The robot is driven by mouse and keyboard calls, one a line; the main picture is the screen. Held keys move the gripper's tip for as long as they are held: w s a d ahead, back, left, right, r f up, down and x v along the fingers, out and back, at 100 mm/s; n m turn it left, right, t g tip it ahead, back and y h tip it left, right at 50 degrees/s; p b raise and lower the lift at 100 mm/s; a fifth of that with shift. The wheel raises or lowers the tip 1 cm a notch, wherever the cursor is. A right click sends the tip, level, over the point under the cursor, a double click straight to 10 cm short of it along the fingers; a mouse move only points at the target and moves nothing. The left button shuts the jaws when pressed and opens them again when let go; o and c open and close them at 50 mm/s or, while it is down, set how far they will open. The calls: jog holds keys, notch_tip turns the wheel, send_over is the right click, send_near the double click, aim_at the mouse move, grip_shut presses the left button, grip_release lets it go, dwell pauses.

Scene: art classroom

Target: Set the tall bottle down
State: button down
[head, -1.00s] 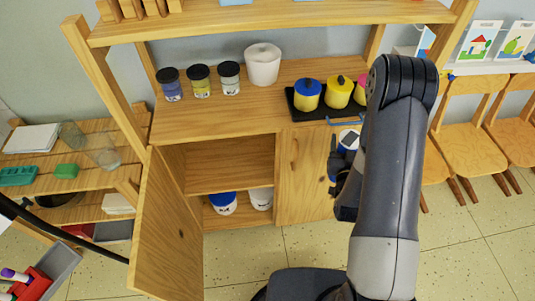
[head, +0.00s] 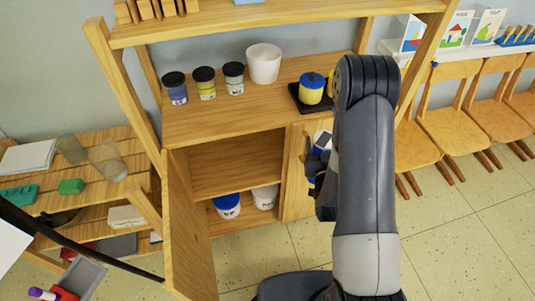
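My gripper (head: 318,168) is in front of the closed right part of the wooden cabinet (head: 225,118), seen from behind and partly covered by my arm. A small white and blue item (head: 323,141) shows at the gripper, mostly hidden. I cannot tell whether it is the tall bottle or whether the fingers are closed on it. No other tall bottle is clearly visible. The cabinet's left door (head: 188,225) stands open, showing an empty middle shelf (head: 238,176).
A low shelf unit (head: 100,192) is at left, chairs (head: 452,124) at right.

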notch_tip(320, 180, down, 29)
jog(key=b, duration=2.8)
jog(key=a+r+n+g+y, duration=0.2)
jog(key=a+r+n+y, duration=0.1)
jog(key=a, duration=0.7)
jog(key=w+a+r+n+g+y, duration=0.1)
jog(key=a+r+n+g+y, duration=0.1)
jog(key=a+r+y, duration=0.4)
jog(key=w+a+r+n+g+y, duration=0.1)
jog(key=a+r+n+y, duration=0.3)
jog(key=a+r, duration=0.4)
jog(key=a+n+g, duration=0.1)
jog(key=a, duration=0.5)
jog(key=shift+w+r+y, duration=0.2)
jog(key=shift+w+y, duration=0.05)
jog(key=shift+y, duration=0.15)
jog(key=shift+d, duration=0.1)
